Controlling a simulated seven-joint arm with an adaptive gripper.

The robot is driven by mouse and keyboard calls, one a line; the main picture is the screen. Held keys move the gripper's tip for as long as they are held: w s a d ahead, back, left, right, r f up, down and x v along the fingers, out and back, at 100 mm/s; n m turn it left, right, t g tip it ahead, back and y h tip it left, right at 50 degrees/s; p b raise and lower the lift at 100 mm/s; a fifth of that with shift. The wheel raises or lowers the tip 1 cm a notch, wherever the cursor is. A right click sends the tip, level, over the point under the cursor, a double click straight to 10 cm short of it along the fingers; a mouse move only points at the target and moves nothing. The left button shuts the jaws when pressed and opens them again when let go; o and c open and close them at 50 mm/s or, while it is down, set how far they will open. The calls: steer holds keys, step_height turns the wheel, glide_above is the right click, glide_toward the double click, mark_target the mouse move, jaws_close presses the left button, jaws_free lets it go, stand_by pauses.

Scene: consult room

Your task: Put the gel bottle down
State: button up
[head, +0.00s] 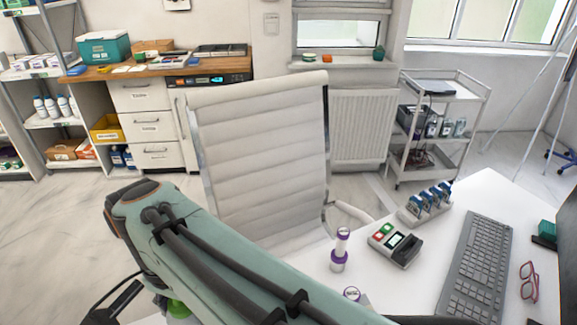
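My arm crosses the bottom of the head view and hides part of the white desk (434,214). Dark parts at the bottom left edge look like part of my gripper (118,303); its fingertips are not clear, so I cannot tell whether it is open or holds anything. A small green thing (178,309) shows just below my arm, mostly hidden. A slim white bottle or tube with purple bands (340,250) stands upright on the desk, apart from the dark parts. I cannot tell which of these is the gel bottle.
The desk holds a card-reader-like device (395,244), a rack of blue items (426,203), a keyboard (476,267) and red glasses (529,281). A white chair (262,150) stands behind the desk, a trolley (443,88) beyond.

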step_height(320, 180, up, 4)
steer(key=shift+f, duration=0.1)
steer(key=w+d+m, duration=0.2)
steer(key=w+d, duration=0.2)
steer(key=d, duration=0.8)
steer(key=w+d+m, duration=0.2)
steer(key=w+d, duration=0.3)
steer(key=d, duration=0.7)
steer(key=s+d+m, duration=0.1)
steer(key=s+d, duration=0.2)
steer(key=d, duration=0.7)
step_height(320, 180, down, 11)
steer(key=w, duration=0.1)
steer(key=w+d+f, duration=0.2)
steer(key=w+f, duration=0.4)
steer(key=w+d+f, duration=0.2)
steer(key=w+f, duration=0.4)
steer(key=f, duration=0.1)
steer(key=shift+w+d, duration=0.3)
steer(key=shift+d, duration=0.1)
steer(key=shift+f, duration=0.1)
